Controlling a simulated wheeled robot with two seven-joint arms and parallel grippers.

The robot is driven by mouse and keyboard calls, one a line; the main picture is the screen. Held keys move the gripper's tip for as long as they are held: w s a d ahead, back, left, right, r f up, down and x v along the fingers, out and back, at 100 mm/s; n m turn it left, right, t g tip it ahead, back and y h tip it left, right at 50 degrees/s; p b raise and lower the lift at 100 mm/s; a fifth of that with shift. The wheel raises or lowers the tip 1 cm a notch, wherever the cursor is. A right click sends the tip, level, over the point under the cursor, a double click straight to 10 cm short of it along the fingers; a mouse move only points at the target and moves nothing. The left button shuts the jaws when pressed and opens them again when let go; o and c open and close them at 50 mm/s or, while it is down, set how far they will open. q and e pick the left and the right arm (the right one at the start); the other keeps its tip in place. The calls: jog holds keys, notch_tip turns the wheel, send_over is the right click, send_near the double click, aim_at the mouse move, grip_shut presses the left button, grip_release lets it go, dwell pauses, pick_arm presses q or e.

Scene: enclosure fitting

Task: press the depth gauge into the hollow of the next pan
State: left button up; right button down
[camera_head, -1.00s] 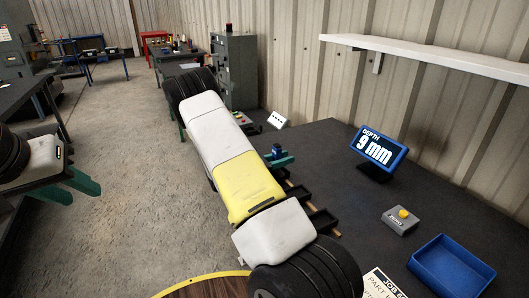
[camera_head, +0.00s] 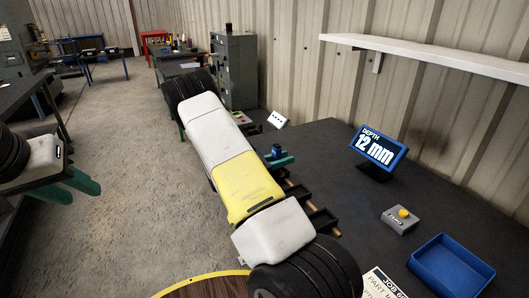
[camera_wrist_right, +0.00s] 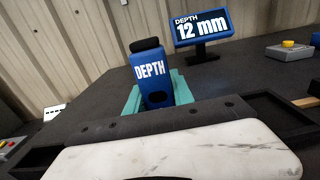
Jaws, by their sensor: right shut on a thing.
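The blue depth gauge (camera_wrist_right: 150,70), with a black top and the word DEPTH, stands between the teal fingers of my right gripper (camera_wrist_right: 157,92), which is shut on it. In the head view the gauge (camera_head: 277,151) shows small beyond my yellow and white arm. A dark pan (camera_head: 322,221) lies partly hidden beside that arm; a dark pan (camera_wrist_right: 283,112) also shows at right in the wrist view. The gauge's lower end and any hollow beneath it are hidden. The depth display (camera_head: 376,150) reads 12 mm. My left gripper (camera_head: 84,194) is open and empty over the floor at left.
A grey box with a yellow button (camera_head: 400,219) and an empty blue tray (camera_head: 450,268) stand on the dark bench at right. A white shelf (camera_head: 440,58) juts from the wall above.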

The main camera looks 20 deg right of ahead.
jog(key=shift+f, duration=0.15)
notch_tip(320, 180, up, 7)
dwell(1.0)
dwell(1.4)
